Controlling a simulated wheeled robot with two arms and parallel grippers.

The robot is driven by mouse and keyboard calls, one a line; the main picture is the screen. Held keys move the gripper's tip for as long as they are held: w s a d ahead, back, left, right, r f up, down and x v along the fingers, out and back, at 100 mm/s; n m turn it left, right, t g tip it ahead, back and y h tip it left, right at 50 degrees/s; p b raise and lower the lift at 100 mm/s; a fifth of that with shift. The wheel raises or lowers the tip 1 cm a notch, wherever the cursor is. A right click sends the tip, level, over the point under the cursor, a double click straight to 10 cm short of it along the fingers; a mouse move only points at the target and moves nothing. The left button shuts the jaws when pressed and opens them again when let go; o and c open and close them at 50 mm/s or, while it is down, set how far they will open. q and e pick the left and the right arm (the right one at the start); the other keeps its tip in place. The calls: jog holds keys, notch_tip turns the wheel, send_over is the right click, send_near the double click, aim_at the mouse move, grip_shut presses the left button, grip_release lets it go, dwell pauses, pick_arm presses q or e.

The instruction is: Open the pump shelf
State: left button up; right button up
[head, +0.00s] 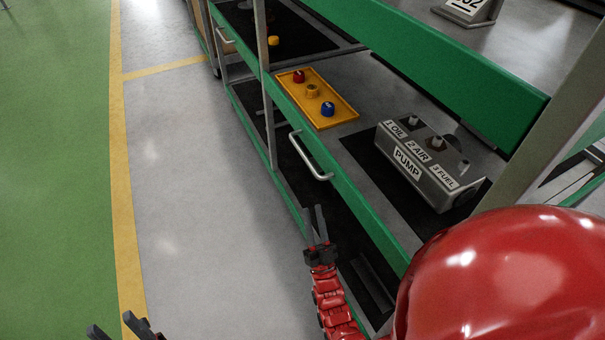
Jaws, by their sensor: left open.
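The pump shelf (356,204) has a green front edge with a silver bar handle (309,158). It looks in line with the rack post. On it stands a grey pump box (425,165) labelled PUMP, with ports marked OIL, AIR and FUEL. My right gripper (315,208) is in front of the shelf, below and apart from the handle in the picture. Its two fingers point up with a narrow gap and nothing between them. My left gripper (112,327) is at the bottom left edge over the floor, open and empty, mostly cut off by the frame.
A yellow tray (347,112) with red, yellow and blue caps lies on the shelf. A green beam (440,70) runs above, and a rack post (268,115) stands left of the handle. Grey floor (190,180) left of the rack is clear.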

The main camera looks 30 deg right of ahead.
notch_tip(320, 180, down, 2)
jog(key=b, duration=0.1)
send_near(303, 153)
jog(key=shift+g, duration=0.3)
jog(key=x, duration=0.9)
jog(key=shift+w+r, duration=0.1)
jog(key=shift+w, duration=0.15)
grip_shut()
dwell(0.6)
